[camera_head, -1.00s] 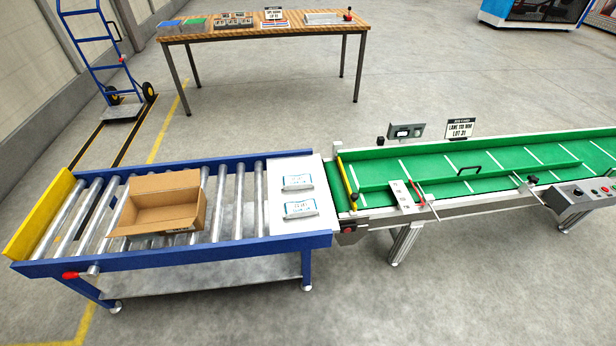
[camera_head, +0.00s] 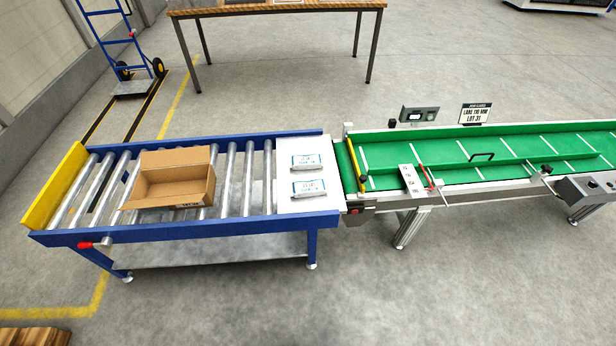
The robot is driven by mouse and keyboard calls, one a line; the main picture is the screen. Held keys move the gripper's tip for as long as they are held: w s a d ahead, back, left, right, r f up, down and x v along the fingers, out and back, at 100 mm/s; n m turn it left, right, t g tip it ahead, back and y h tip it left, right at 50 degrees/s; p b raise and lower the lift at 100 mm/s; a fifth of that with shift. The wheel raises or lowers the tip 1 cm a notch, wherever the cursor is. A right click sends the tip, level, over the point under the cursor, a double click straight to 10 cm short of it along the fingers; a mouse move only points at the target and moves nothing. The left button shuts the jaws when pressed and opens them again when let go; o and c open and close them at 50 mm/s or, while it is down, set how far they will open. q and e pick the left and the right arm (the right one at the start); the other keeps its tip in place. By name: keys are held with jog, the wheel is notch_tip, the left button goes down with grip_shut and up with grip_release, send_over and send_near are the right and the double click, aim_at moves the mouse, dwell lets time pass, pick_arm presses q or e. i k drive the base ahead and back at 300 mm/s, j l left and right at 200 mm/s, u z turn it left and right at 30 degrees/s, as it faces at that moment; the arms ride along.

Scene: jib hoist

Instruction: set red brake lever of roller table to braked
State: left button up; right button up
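The blue-framed roller table (camera_head: 190,233) stands at the left with bare metal rollers and a yellow end plate (camera_head: 55,185). Its red brake lever (camera_head: 86,245) sits on the near side rail, towards the left end. The red grip points left from a small metal pivot and lies about level. From this view I cannot tell which setting it is in. Neither of my grippers is in view.
An open cardboard box (camera_head: 175,180) rests on the rollers. Two labelled packets (camera_head: 309,187) lie on the white plate beside the green conveyor (camera_head: 450,160). A wooden-topped table (camera_head: 275,8) and blue hand truck (camera_head: 125,50) stand behind. The floor in front is clear; a wooden item (camera_head: 35,336) shows bottom left.

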aim_at(106, 243)
jog(key=u, duration=1.95)
